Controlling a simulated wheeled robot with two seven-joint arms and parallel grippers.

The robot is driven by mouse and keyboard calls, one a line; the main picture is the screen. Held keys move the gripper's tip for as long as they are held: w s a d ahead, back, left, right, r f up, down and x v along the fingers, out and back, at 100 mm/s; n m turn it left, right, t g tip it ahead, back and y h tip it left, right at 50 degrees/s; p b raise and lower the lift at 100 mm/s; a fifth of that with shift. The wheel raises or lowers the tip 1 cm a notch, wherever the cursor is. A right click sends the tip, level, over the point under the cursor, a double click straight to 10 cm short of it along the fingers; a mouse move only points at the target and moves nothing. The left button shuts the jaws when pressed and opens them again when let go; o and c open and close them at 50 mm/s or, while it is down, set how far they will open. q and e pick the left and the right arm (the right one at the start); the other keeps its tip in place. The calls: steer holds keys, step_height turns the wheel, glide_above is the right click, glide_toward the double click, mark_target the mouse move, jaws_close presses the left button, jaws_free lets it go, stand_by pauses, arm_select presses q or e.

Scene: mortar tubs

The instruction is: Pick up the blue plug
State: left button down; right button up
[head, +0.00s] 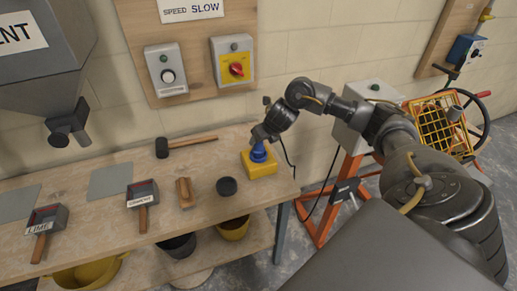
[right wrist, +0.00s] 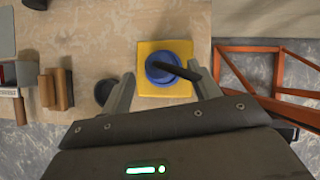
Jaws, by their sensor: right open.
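The blue plug (head: 259,153) sits on a yellow box (head: 262,168) at the right end of the wooden bench. My right gripper (head: 260,138) is just above the plug and partly covers it in the head view. There my right gripper (right wrist: 166,82) is open, with one finger on each side of the plug's near side. I cannot tell whether the fingers touch it. My left gripper is in neither view.
A black round piece (head: 227,187), a wooden block (head: 185,193), a mallet (head: 163,148) and two labelled scoops lie along the bench (head: 90,235). Buckets stand on the shelf below. An orange frame (head: 340,195) stands right of the bench.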

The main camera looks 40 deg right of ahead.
steer(key=shift+p+x, duration=0.6)
steer(key=shift+x, duration=2.55)
steer(key=shift+a+r, duration=0.1)
steer(key=shift+a, duration=0.05)
steer(key=c, duration=1)
steer(key=shift+w+r, duration=0.1)
steer(key=shift+r, duration=0.2)
steer(key=shift+c, duration=1.1)
step_height(320, 180, up, 2)
steer(key=shift+r+b, duration=0.15)
steer(key=shift+b, duration=0.65)
steer(key=shift+c, duration=0.2)
steer(key=s+a+r+p, duration=0.5)
steer(key=s+a+r, duration=0.2)
steer(key=s+r, duration=0.3)
steer(key=shift+s+a, duration=0.4)
steer(key=shift+s, duration=0.6)
